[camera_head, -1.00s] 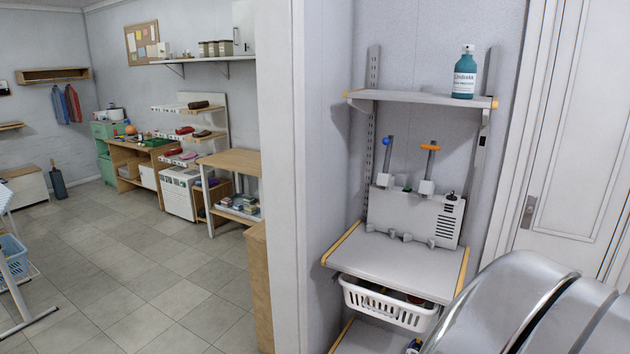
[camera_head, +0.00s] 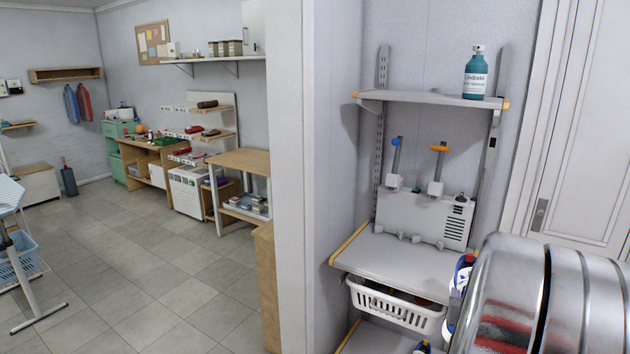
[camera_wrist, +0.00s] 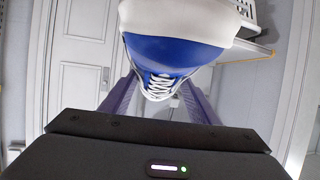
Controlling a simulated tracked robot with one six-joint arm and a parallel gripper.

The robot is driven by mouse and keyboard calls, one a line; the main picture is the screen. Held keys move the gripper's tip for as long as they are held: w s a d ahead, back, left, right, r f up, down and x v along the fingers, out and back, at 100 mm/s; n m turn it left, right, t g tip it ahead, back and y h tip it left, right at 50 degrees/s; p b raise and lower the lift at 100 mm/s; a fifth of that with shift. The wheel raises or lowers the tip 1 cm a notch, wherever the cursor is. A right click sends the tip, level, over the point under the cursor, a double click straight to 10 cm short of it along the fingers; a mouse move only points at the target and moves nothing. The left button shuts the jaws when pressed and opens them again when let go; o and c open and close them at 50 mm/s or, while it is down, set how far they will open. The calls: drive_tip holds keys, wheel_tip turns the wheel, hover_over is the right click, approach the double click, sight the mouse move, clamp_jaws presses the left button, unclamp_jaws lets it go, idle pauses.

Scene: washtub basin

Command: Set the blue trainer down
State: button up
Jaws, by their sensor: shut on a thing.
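The blue trainer (camera_wrist: 170,55) fills the top middle of the wrist view, with a blue upper, white laces and a pale sole. My gripper (camera_wrist: 158,92) is shut on it, with one purple finger on each side. The trainer is held off any surface that I can see in the wrist view. In the head view, only a blue and white edge of it (camera_head: 463,270) shows at the left of my shiny arm, which hides the rest and my gripper.
A grey shelf board (camera_head: 400,260) with a grey box (camera_head: 425,217) on it stands ahead. A white basket (camera_head: 395,305) hangs below. A teal bottle (camera_head: 475,75) stands on the upper shelf.

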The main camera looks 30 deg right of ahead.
drive_tip(key=w+a+f+n+t+y, duration=0.3)
drive_tip(key=w+a+n+t+y, duration=0.15)
drive_tip(key=w+a, duration=1.8)
drive_tip(key=w+a+f+n+y, duration=0.1)
drive_tip(key=w+a+n+y, duration=0.2)
drive_tip(key=a, duration=1)
drive_tip(key=w+a+f+n+y, duration=0.2)
drive_tip(key=w+a, duration=0.4)
drive_tip(key=a, duration=0.8)
drive_tip(key=shift+n+t+y, duration=0.35)
drive_tip(key=shift+n+y, duration=0.1)
drive_tip(key=shift+y, duration=0.2)
drive_tip(key=shift+f, duration=0.1)
drive_tip(key=s+f, duration=0.5)
drive_tip(key=f, duration=0.1)
drive_tip(key=shift+d+f, duration=0.1)
